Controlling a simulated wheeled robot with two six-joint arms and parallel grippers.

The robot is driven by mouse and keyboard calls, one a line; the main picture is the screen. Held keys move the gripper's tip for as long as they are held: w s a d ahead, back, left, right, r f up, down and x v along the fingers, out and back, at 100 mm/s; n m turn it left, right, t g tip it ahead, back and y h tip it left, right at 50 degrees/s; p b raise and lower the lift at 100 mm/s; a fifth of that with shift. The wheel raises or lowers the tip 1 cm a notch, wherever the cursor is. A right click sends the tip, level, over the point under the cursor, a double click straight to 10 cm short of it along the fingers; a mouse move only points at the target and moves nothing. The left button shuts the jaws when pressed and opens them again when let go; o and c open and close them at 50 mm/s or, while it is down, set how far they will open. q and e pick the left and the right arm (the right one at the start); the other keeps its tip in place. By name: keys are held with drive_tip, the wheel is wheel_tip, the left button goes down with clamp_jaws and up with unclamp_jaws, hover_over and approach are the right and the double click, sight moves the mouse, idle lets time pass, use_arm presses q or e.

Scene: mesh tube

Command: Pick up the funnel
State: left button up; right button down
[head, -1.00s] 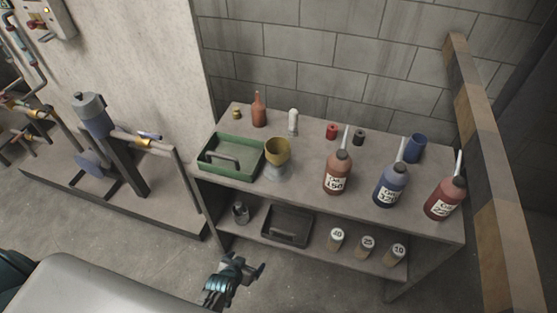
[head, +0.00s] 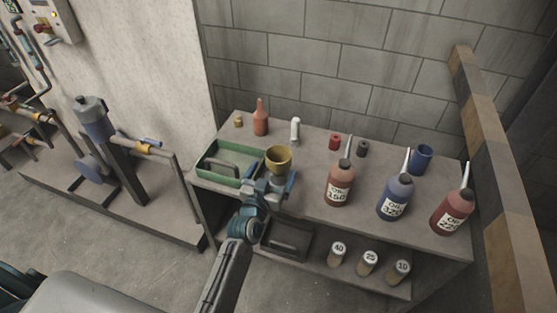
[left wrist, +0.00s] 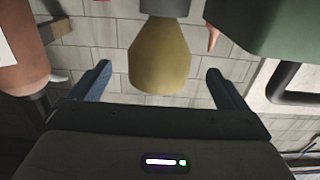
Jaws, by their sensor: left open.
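The yellow funnel (head: 278,159) stands at the front of the table top, right beside the green tray (head: 222,170). My left gripper (head: 272,186) is open and just in front of the funnel, hiding most of the grey stand below it. In the left wrist view the picture is upside down. There the funnel (left wrist: 159,60) shows between the two open fingers (left wrist: 158,72), with the grey stand (left wrist: 165,7) above it in the picture. The fingers are apart from the funnel, with a gap on each side. My right gripper is not in view.
Three labelled oil bottles (head: 340,182) stand to the right. An orange bottle (head: 260,121) and a white object (head: 295,130) stand behind. The lower shelf holds a dark tray (head: 291,238) and three small labelled containers (head: 369,261). A block wall closes the back.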

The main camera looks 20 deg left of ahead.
sight(279, 161)
use_arm(q)
drive_tip(key=w, duration=0.3)
drive_tip(key=w+p, duration=0.1)
drive_tip(key=w, duration=0.1)
drive_tip(key=shift+w+d+f, duration=0.15)
drive_tip(key=shift+w+f, duration=0.05)
drive_tip(key=shift+w, duration=0.2)
drive_tip(key=c, duration=1.1)
